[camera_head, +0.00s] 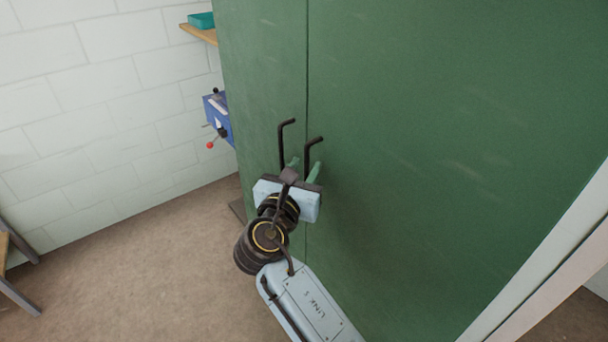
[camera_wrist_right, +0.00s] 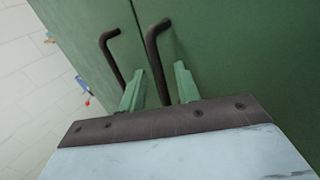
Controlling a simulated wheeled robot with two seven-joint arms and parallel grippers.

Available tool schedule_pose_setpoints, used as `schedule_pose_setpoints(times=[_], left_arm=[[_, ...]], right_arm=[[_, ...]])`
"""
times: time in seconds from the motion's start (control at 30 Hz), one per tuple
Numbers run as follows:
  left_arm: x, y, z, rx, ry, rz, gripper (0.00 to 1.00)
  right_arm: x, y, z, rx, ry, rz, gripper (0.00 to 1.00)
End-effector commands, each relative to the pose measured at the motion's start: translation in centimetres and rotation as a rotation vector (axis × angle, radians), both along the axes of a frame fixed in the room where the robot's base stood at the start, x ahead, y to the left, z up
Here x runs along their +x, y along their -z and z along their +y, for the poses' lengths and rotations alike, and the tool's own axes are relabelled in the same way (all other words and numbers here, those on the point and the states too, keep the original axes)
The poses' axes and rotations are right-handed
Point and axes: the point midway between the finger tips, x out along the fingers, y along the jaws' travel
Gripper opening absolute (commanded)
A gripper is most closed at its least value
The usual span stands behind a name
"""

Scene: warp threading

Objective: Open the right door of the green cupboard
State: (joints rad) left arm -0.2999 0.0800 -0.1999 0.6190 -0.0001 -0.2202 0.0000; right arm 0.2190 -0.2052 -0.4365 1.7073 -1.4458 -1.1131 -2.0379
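The green cupboard's right door (camera_head: 440,130) fills the right of the head view and looks closed, with a thin seam between it and the left door (camera_head: 262,80). Its dark bent bar handle (camera_head: 308,150) stands beside the seam; the left door's handle (camera_head: 282,145) is just left of it. My right gripper (camera_head: 304,166) is at the right handle, its green fingers open. In the right wrist view, the right handle (camera_wrist_right: 155,50) runs down between the two fingers (camera_wrist_right: 160,80), with gaps visible; the left handle (camera_wrist_right: 111,55) is outside them. My left gripper is not in view.
A blue box with a red-knobbed lever (camera_head: 216,116) and a wooden shelf (camera_head: 199,33) are left of the cupboard by the white block wall (camera_head: 90,90). Brown floor (camera_head: 140,270) is clear in front. A pale upright frame (camera_head: 545,270) stands at the right.

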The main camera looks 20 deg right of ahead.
Motion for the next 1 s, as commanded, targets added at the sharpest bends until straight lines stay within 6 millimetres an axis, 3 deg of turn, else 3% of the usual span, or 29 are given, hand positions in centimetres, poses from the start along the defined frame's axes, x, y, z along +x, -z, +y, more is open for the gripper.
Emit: schedule_pose_setpoints(times=[0.33, 0.6, 1.0], left_arm=[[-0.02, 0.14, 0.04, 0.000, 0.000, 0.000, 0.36], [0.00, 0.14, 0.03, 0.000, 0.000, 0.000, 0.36], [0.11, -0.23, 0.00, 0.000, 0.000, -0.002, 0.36]], right_arm=[[0.35, -0.05, -0.25, 0.000, -0.001, 0.000, 0.32], [0.33, -0.03, -0.24, 0.000, 0.000, 0.000, 0.00], [0.27, -0.09, -0.22, 0.000, -0.005, 0.001, 0.00]])
